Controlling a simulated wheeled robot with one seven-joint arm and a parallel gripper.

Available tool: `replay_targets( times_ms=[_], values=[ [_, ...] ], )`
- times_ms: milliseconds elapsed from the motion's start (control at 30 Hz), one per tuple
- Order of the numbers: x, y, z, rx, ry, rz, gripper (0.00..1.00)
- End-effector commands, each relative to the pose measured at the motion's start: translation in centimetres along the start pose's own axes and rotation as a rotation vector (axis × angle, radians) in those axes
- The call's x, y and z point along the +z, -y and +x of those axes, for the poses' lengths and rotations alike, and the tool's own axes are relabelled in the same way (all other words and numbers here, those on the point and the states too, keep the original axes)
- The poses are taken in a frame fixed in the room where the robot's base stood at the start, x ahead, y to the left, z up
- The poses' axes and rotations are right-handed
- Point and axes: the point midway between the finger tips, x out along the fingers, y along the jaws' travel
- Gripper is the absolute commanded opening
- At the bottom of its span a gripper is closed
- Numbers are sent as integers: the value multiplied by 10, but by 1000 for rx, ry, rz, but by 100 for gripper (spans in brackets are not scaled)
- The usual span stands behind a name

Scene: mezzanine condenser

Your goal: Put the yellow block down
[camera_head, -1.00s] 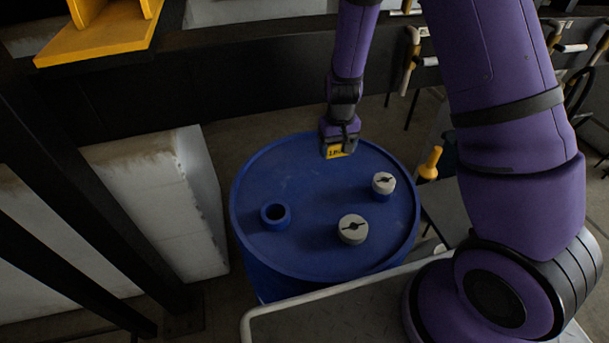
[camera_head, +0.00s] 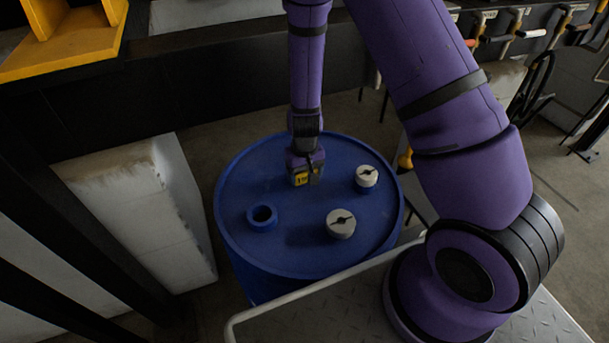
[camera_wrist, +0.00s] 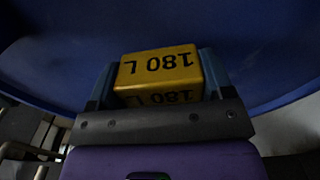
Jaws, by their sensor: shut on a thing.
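The yellow block (camera_head: 301,179) is in my gripper (camera_head: 306,177), over the back middle part of the blue drum's top (camera_head: 292,240). In the wrist view the yellow block (camera_wrist: 160,72) shows "180 L" in black, upside down, on two faces. It sits between the two blue fingers of my gripper (camera_wrist: 158,78), which is shut on it. The drum top (camera_wrist: 270,50) fills the background there. I cannot tell whether the block touches the drum top.
On the drum top stand an open blue ring (camera_head: 262,217) at left, a grey cap (camera_head: 341,223) at front and another grey cap (camera_head: 366,177) at right. White blocks (camera_head: 140,205) stand left of the drum. A pale rail (camera_head: 300,293) runs in front. The drum's middle is clear.

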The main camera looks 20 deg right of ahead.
Motion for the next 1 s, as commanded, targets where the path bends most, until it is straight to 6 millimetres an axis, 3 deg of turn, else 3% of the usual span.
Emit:
replay_targets(
  times_ms=[100, 467, 500, 600, 1000],
  values=[
    [0, 0, 11, -1, 1, 0, 50],
    [0, 0, 14, 0, 0, 0, 50],
    [0, 0, 14, 0, 0, 0, 81],
    [0, 0, 14, 0, 0, -1, 100],
    [0, 0, 6, 0, -3, -2, 100]
  ],
)
